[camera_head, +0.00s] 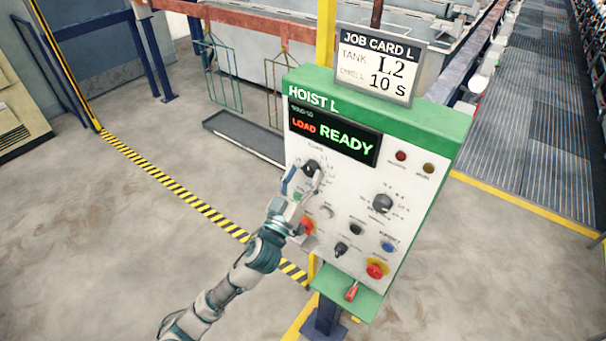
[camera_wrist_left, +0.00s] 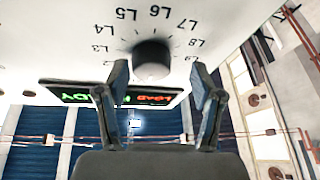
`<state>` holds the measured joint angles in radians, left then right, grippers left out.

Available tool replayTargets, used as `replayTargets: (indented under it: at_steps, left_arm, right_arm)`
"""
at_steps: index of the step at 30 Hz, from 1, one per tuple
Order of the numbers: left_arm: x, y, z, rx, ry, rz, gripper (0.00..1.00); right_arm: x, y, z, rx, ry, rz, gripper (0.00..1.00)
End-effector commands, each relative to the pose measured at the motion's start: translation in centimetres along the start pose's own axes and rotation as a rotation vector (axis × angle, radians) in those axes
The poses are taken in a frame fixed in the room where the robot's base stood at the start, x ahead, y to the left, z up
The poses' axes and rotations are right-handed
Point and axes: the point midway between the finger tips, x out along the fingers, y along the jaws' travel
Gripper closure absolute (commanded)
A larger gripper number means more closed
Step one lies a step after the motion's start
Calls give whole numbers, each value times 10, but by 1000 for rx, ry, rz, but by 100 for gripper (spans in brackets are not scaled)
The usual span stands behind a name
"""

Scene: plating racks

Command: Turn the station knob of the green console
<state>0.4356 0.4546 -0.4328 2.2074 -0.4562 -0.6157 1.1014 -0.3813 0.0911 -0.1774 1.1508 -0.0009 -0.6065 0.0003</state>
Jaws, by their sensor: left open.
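The green console (camera_head: 410,120) is labelled HOIST L and stands right of centre in the head view. Its display (camera_head: 334,132) reads LOAD and READY. The station knob (camera_head: 312,168), dark and round, is at the upper left of the white panel, partly covered by my gripper. In the left wrist view the knob (camera_wrist_left: 152,58) sits among marks such as L4, L5, L6 and L7. My left gripper (camera_head: 301,180) is open, with one finger on each side of the knob (camera_wrist_left: 160,82). I cannot tell whether the fingers touch it. My right gripper is not in view.
A job card (camera_head: 377,68) above the console reads TANK L2, DWELL 10 s. A second dark knob (camera_head: 383,203), a red button on a yellow base (camera_head: 377,269) and several small controls share the panel. Hanging racks (camera_head: 224,75) stand behind. Open floor lies left.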

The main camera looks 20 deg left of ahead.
Motion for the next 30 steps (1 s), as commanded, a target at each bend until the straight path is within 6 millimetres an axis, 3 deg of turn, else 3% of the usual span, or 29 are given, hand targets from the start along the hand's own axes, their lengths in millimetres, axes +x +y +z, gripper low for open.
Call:
replayTargets:
  at_steps: [8, 15, 30]
  left_arm:
    - [2, 2, 0, 2, 0, 1, 36]
    - [1, 1, 0, -2, 1, 3, 93]
    - [1, 0, -1, 58, 4, 25, 93]
  right_arm:
    - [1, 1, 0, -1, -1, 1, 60]
    - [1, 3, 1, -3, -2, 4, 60]
    - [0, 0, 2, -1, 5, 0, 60]
